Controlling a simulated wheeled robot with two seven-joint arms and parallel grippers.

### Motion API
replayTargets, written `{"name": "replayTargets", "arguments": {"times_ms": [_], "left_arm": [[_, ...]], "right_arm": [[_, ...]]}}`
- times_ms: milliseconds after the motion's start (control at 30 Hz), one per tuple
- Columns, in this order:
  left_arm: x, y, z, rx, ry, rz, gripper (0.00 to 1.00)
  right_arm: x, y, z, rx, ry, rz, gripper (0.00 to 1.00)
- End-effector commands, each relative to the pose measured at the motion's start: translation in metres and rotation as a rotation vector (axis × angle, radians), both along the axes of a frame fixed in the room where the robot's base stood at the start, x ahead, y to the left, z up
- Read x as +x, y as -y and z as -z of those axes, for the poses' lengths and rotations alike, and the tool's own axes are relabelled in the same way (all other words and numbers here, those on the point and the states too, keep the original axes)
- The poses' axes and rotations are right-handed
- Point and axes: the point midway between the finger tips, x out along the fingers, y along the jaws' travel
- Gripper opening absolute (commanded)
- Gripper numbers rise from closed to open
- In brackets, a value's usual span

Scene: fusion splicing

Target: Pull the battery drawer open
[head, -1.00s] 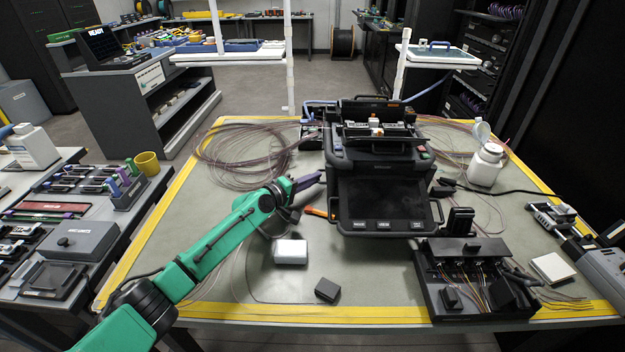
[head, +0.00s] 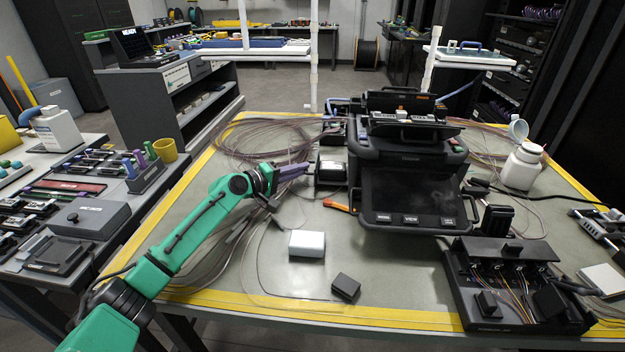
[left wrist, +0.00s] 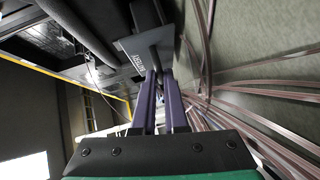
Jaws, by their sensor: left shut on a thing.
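The black fusion splicer (head: 408,190) stands on the grey work table. Its battery drawer (head: 331,182) sticks out from the splicer's left side, with a light grey block inside it. My left gripper (head: 306,169) is at the drawer's outer face, its purple fingers pointing right. In the left wrist view the fingers (left wrist: 158,78) are shut on the handle in front of the dark, lettered drawer face (left wrist: 134,62). The fingers partly hide the handle. My right gripper is not in view.
Fibre coils (head: 262,140) lie behind my left arm. A white block (head: 307,244), a small black block (head: 346,287) and an orange-handled tool (head: 338,205) lie in front. A black tray (head: 512,285) with wires stands at the front right. Table between these blocks is clear.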

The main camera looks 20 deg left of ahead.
Motion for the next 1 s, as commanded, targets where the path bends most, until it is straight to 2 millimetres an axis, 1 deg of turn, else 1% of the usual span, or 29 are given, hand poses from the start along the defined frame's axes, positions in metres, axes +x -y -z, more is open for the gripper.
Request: {"name": "replayTargets", "arguments": {"times_ms": [200, 233, 267, 300, 567, 667, 767, 1000], "left_arm": [[0.000, 0.001, 0.000, 0.001, -0.005, 0.003, 0.00], [0.000, 0.001, 0.000, 0.001, -0.005, 0.003, 0.22], [0.000, 0.001, 0.000, 0.000, -0.004, 0.003, 0.33], [0.000, 0.001, 0.000, 0.000, -0.004, 0.003, 0.41], [0.000, 0.001, 0.000, 0.000, -0.003, 0.002, 0.41], [-0.003, -0.001, 0.000, 0.000, -0.003, 0.001, 0.41], [-0.013, -0.007, -0.001, 0.002, -0.004, 0.000, 0.41], [-0.055, -0.030, -0.006, 0.006, -0.007, 0.003, 0.41]], "right_arm": [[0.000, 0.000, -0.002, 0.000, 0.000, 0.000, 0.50], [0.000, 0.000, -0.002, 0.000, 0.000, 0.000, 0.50], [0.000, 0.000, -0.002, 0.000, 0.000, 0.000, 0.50], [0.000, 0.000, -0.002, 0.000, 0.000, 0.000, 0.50], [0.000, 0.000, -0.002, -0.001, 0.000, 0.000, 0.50], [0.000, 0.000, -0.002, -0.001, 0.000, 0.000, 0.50], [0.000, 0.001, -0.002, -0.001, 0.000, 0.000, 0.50], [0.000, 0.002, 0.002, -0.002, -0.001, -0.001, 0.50]]}}
